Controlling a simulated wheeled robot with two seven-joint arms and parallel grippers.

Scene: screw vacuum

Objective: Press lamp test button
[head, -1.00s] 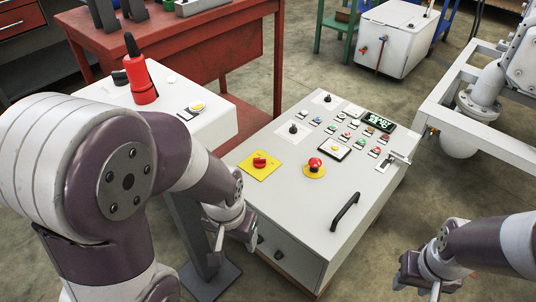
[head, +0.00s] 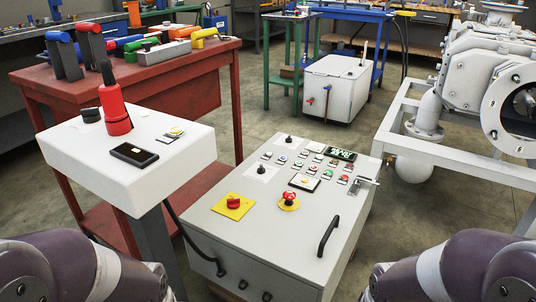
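A grey control cabinet (head: 277,235) stands in the middle with a sloped top panel. Several small buttons and lamps in black, blue, white, green and red sit in rows, among them a green button (head: 326,175). A larger plate with a yellow button (head: 304,181) lies in front of them. The labels are too small to read, so I cannot tell which one is the lamp test button. My left and right arms show only as purple and white links in the bottom corners. Both grippers are out of view.
A white pedestal (head: 90,155) with a red-black device (head: 115,110) stands left. A metal frame (head: 398,160) stands right.

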